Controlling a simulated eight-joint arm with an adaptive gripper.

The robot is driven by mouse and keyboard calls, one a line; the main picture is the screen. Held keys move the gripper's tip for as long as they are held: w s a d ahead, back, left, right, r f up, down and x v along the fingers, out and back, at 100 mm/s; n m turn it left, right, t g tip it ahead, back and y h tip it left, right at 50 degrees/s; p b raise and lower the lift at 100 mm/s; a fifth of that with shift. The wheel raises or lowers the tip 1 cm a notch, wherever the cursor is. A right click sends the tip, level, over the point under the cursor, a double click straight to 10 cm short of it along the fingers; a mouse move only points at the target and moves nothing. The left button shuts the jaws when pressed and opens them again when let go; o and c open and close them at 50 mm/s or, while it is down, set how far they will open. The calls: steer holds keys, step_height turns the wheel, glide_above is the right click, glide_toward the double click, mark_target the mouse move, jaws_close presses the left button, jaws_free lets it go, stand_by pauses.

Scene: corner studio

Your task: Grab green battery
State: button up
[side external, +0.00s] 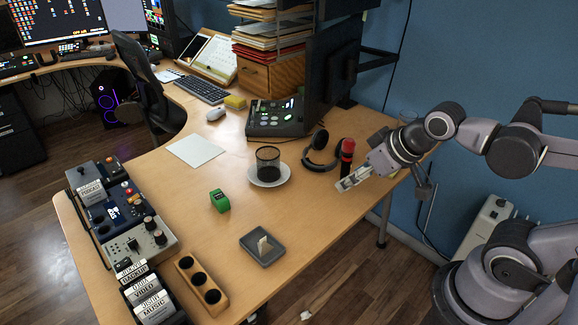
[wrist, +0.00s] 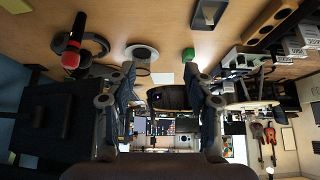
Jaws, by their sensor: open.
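The green battery (side external: 219,200) is a small green block standing on the wooden desk, left of the middle in the side view. In the wrist view it shows as a small green patch (wrist: 188,54), partly cut off by the finger on the right. My gripper (side external: 345,184) is over the desk's right side, well to the right of the battery and apart from it. In the wrist view the two fingers of my gripper (wrist: 160,74) are spread, with nothing held between them.
A dark cup on a white saucer (side external: 283,181) stands between battery and gripper. A red-topped microphone (side external: 347,150) and headphones (side external: 320,157) are close to the gripper. A grey tray (side external: 271,261), holed wooden block (side external: 184,268) and control panel (side external: 166,240) surround clear desk.

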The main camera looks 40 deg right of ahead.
stand_by(0.3)
steer(key=shift+o, duration=1)
steer(key=shift+w, duration=0.1)
